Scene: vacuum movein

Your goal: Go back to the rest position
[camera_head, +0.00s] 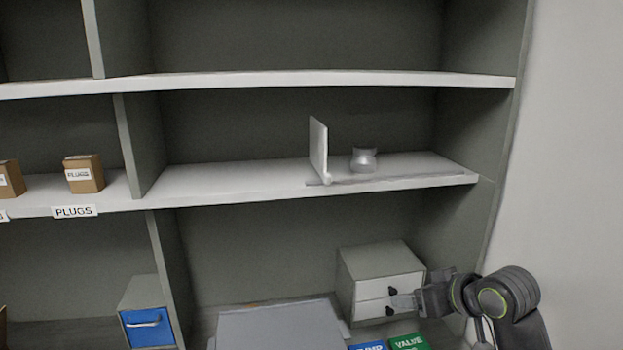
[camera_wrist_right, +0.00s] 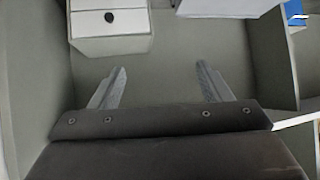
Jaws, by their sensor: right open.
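My right gripper (camera_head: 398,301) comes in from the lower right in the head view, in front of a small grey cabinet (camera_head: 375,262) with two white drawer fronts. In the right wrist view its two fingers (camera_wrist_right: 160,82) are spread apart with nothing between them. There a white drawer front (camera_wrist_right: 110,22) with a dark round knob shows at the upper left, beyond the fingers. Whether the fingers touch the cabinet cannot be told from the head view. My left gripper is not in view.
A silver jar (camera_head: 363,160) stands on the middle shelf beside an upright white divider (camera_head: 318,149). Brown boxes (camera_head: 84,174) sit on that shelf at left. A blue-fronted bin (camera_head: 147,327), a grey box (camera_head: 280,328) and a green "VALVE" label (camera_head: 409,342) are below. A wall (camera_head: 575,150) bounds the right.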

